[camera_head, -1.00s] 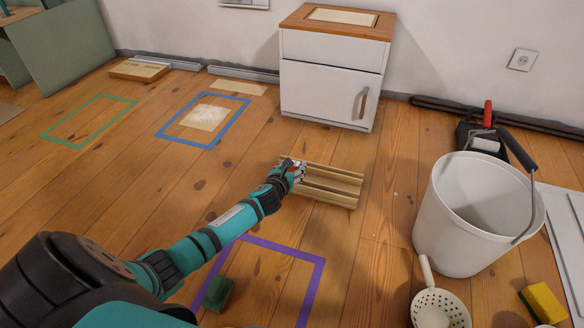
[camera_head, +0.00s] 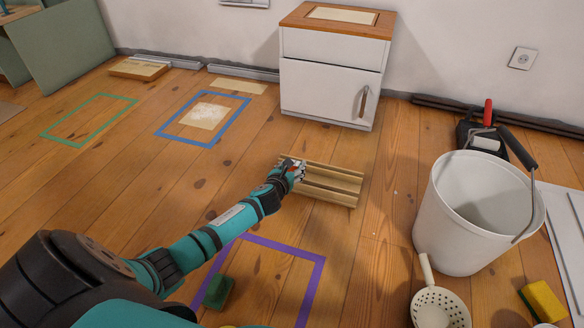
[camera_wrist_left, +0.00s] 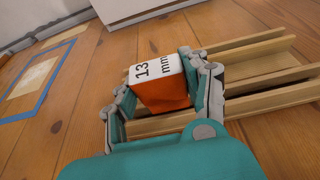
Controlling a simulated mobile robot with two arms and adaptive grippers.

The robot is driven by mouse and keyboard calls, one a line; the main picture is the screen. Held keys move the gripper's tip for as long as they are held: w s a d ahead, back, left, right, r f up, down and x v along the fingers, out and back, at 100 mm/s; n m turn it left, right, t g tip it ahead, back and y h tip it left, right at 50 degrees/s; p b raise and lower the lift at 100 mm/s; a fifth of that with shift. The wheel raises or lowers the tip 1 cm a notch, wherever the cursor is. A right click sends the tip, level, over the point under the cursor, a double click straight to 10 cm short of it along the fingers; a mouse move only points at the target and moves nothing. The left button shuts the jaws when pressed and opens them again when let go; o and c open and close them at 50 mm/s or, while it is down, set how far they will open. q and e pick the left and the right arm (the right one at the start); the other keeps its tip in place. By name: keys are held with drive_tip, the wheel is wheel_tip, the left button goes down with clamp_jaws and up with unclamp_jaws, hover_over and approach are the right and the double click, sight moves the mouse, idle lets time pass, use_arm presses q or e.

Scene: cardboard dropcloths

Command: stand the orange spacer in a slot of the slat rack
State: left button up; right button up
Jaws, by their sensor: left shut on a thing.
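The orange spacer (camera_wrist_left: 160,92) has a white top marked "13 mm" and sits between the fingers of my left gripper (camera_wrist_left: 158,85) in the left wrist view. The gripper is shut on it. In the head view my left gripper (camera_head: 291,170) is at the left end of the wooden slat rack (camera_head: 330,186). The rack also shows in the left wrist view (camera_wrist_left: 262,96), passing behind and beside the spacer. The spacer looks upright over the rack's left part. Its lower end is hidden, so I cannot tell whether it is in a slot. My right gripper is not in view.
A white bucket (camera_head: 433,235), a white strainer ladle (camera_head: 440,306) and a yellow sponge (camera_head: 543,300) are at the right. A green sponge (camera_head: 217,293) lies at the purple tape outline (camera_head: 318,275). A white cabinet (camera_head: 325,92) stands behind. Floor around the rack is clear.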

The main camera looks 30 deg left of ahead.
use_arm(q)
drive_tip(key=shift+f+b, duration=0.85)
drive_tip(key=shift+f, duration=0.5)
idle(0.7)
drive_tip(key=o, duration=1.2)
